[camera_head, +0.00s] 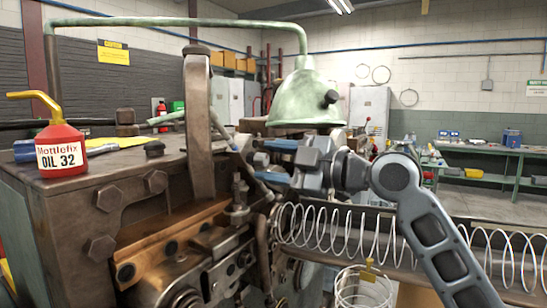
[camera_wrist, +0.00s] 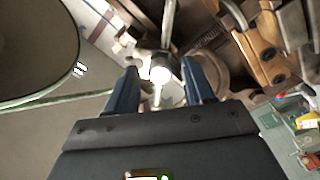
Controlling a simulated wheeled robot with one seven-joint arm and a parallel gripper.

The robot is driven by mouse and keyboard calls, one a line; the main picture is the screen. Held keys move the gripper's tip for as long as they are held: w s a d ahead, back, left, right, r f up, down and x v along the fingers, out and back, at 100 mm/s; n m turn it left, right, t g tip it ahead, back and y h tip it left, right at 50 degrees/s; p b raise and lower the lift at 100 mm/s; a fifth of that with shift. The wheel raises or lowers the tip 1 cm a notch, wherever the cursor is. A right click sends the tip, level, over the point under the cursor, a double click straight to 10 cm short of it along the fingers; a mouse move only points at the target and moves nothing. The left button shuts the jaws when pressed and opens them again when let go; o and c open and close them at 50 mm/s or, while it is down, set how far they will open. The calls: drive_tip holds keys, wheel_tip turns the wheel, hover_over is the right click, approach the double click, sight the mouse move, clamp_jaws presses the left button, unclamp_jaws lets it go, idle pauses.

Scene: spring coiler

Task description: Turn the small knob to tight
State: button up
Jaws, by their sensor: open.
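My gripper (camera_head: 263,160) is in front of the coiler head in the head view, under the green lamp, with its blue fingers pointing left. In the wrist view my gripper (camera_wrist: 160,76) has its two blue fingers apart. A small bright round end (camera_wrist: 160,74), which looks like the small knob, shows between the fingertips, with a thin rod below it. I cannot tell whether the fingers touch it. Glare hides any mark of its setting. In the head view I cannot make the knob out with certainty among the metal parts beside the gripper.
The green lamp shade (camera_head: 307,98) hangs close above my gripper. An upright steel lever (camera_head: 198,125) stands to the left. A long spring (camera_head: 335,228) runs below my arm. A red oil can (camera_head: 61,148) stands on the machine top.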

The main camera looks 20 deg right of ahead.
clamp_jaws()
idle(0.5)
drive_tip(key=shift+m, duration=0.3)
drive_tip(key=m, duration=0.2)
drive_tip(key=shift+a+m+b, duration=0.15)
drive_tip(key=shift+m+b, duration=0.15)
drive_tip(key=shift+b, duration=0.05)
drive_tip(key=m+p, duration=0.1)
drive_tip(key=m, duration=0.4)
drive_tip(key=shift+m, duration=0.3)
drive_tip(key=m+p, duration=0.3)
drive_tip(key=m, duration=0.2)
drive_tip(key=shift+r, duration=0.2)
drive_tip(key=shift+f+m+p, duration=0.1)
drive_tip(key=shift+m+p, duration=1.25)
drive_tip(key=shift+m, duration=0.65)
